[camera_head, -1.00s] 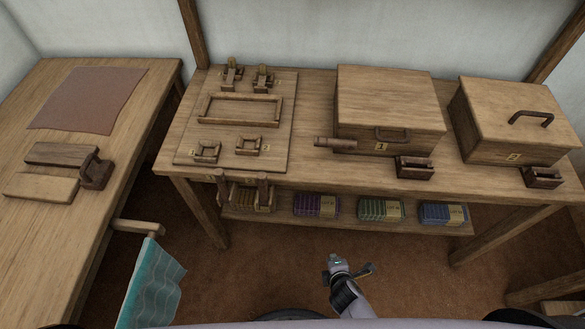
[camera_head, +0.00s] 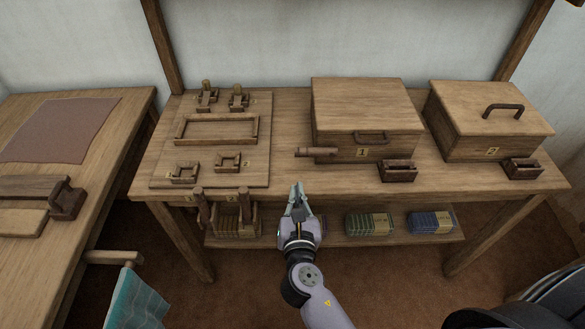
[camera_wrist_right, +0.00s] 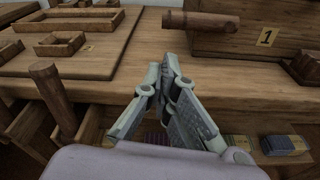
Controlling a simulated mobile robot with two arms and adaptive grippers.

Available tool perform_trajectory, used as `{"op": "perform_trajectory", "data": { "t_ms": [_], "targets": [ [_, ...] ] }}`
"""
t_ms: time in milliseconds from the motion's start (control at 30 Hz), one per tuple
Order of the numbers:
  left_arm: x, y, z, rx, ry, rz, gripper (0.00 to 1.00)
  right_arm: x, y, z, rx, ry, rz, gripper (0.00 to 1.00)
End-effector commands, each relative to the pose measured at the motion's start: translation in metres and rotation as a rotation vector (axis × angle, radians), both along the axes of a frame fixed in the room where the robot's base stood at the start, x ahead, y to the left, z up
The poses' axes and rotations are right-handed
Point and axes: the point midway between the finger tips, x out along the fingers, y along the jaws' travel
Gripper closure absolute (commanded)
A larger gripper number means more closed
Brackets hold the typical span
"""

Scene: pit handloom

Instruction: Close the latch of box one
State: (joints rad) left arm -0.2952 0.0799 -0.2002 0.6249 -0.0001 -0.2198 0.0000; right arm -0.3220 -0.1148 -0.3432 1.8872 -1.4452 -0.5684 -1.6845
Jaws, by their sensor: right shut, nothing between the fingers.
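Box one (camera_head: 365,101) is a wooden box with its lid down, marked by a "1" tag and with a dark handle (camera_head: 372,137) on its front. A round wooden bar (camera_head: 316,152), which looks like its latch, sticks out sideways at the left end of the box front. It also shows at the top of the right wrist view (camera_wrist_right: 200,22), left of the tag. My right gripper (camera_head: 298,190) is shut and empty, in front of the table edge and below the bar, apart from it. In the wrist view its fingertips (camera_wrist_right: 166,62) point toward the table. My left gripper is out of view.
Box two (camera_head: 492,106) stands to the right. Small dark holders (camera_head: 397,171) sit before the boxes. A board (camera_head: 214,150) with wooden frames and latches lies at left. Two upright posts (camera_head: 201,205) rise at the front left edge. The lower shelf holds coloured bundles (camera_head: 369,222).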

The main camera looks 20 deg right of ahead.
Motion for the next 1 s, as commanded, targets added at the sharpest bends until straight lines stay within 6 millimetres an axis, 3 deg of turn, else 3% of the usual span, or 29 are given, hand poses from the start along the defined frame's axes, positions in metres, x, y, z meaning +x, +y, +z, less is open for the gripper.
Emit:
{"op": "perform_trajectory", "data": {
  "t_ms": [167,633,1000],
  "targets": [
    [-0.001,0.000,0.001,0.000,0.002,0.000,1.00,0.011,-0.002,-0.001,0.002,-0.002,0.000,1.00],
    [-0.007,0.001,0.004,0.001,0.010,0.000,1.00,0.085,-0.022,-0.012,0.002,-0.002,0.000,1.00],
    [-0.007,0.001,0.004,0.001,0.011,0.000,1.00,0.096,-0.025,-0.015,0.002,0.000,0.001,1.00]
  ]
}}
